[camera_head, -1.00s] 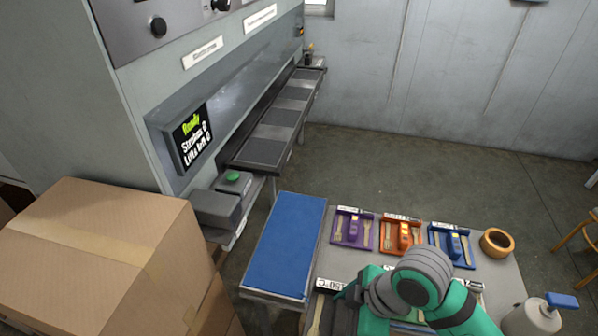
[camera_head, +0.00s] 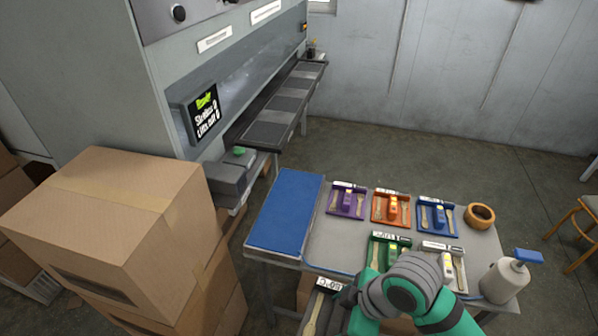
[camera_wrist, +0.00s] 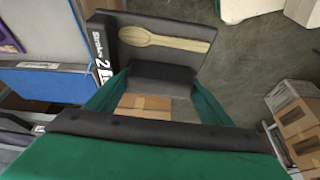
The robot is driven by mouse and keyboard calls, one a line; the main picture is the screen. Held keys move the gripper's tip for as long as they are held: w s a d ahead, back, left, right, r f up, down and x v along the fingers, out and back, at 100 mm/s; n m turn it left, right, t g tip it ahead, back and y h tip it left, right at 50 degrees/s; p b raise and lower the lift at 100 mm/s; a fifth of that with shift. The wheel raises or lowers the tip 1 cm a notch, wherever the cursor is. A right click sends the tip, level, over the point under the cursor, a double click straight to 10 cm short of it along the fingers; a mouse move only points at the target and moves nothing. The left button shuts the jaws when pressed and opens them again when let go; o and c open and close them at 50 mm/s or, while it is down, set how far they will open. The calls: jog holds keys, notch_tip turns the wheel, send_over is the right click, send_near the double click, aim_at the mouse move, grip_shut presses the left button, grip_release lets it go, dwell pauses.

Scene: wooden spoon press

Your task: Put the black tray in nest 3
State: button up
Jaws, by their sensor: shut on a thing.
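The black tray (camera_wrist: 188,62) is held between the green fingers of my gripper (camera_wrist: 162,78) in the wrist view. A wooden spoon (camera_wrist: 165,40) lies on it, and a label on its edge reads "Strokes 2". In the head view the tray (camera_head: 316,318) is partly hidden behind my arm, off the near edge of the table. The press (camera_head: 225,75) stands at the upper left with a row of dark pads (camera_head: 268,134) along its bench, away from my gripper. I cannot read nest numbers there.
A grey table (camera_head: 335,235) carries several coloured trays, a blue mat (camera_head: 286,210), a wooden ring (camera_head: 480,215) and a pump bottle (camera_head: 508,278). Stacked cardboard boxes (camera_head: 110,215) stand at the left. Open floor (camera_head: 400,150) lies beyond the table.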

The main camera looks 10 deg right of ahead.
jog(key=w+a+f+m+t+h, duration=0.1)
jog(key=w+a+f+m, duration=0.3)
jog(key=f, duration=0.4)
jog(key=w+a+f+m+h, duration=0.1)
jog(key=w+a+f+m, duration=0.3)
jog(key=w+f, duration=0.2)
jog(key=w+a+f+m+t+h, duration=0.1)
jog(key=w+a+f+m, duration=0.3)
jog(key=f, duration=0.6)
jog(key=shift+w+a+t+h, duration=0.2)
jog(key=shift+w+t+h, duration=0.15)
jog(key=shift+w, duration=0.75)
jog(key=shift+f, duration=0.1)
jog(key=shift+d, duration=0.2)
